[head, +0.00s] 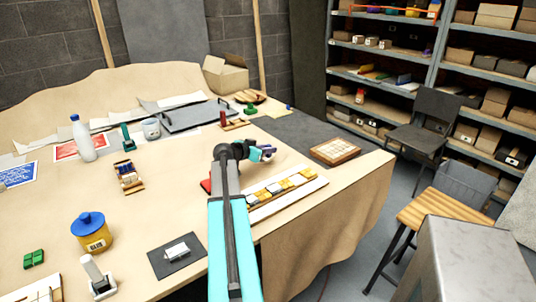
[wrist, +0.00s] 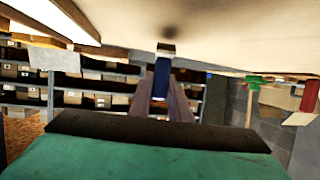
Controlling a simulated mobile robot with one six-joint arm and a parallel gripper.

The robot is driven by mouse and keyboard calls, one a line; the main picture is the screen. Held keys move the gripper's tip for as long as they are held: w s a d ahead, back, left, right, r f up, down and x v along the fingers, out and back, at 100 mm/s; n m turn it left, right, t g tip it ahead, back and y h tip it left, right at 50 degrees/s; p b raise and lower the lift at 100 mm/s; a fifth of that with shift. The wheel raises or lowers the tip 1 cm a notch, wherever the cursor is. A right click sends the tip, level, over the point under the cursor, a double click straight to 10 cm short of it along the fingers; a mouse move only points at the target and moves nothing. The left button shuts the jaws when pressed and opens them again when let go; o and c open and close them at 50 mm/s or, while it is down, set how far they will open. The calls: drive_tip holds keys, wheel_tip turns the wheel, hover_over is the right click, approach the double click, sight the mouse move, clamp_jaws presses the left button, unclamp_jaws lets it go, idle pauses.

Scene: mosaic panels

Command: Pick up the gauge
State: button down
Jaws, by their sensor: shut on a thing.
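My gripper (head: 262,153) is over the table, just beyond the long mosaic panel (head: 286,189) in the head view. Its jaws, also in the wrist view (wrist: 162,88), are shut on a small dark blue piece (wrist: 161,77), which I take to be the gauge. I cannot tell whether the piece touches the table. In the head view the piece is small and partly hidden by my gripper.
A wooden tray of tiles (head: 335,151) lies to the right near the table edge. A yellow jar with blue lid (head: 92,232), a white bottle (head: 83,139) and a small wooden rack (head: 129,177) stand left. A stool (head: 432,212) stands beyond the right edge.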

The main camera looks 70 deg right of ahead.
sight(268, 145)
drive_tip(key=shift+r+b, duration=0.7)
drive_tip(key=shift+r, duration=3.35)
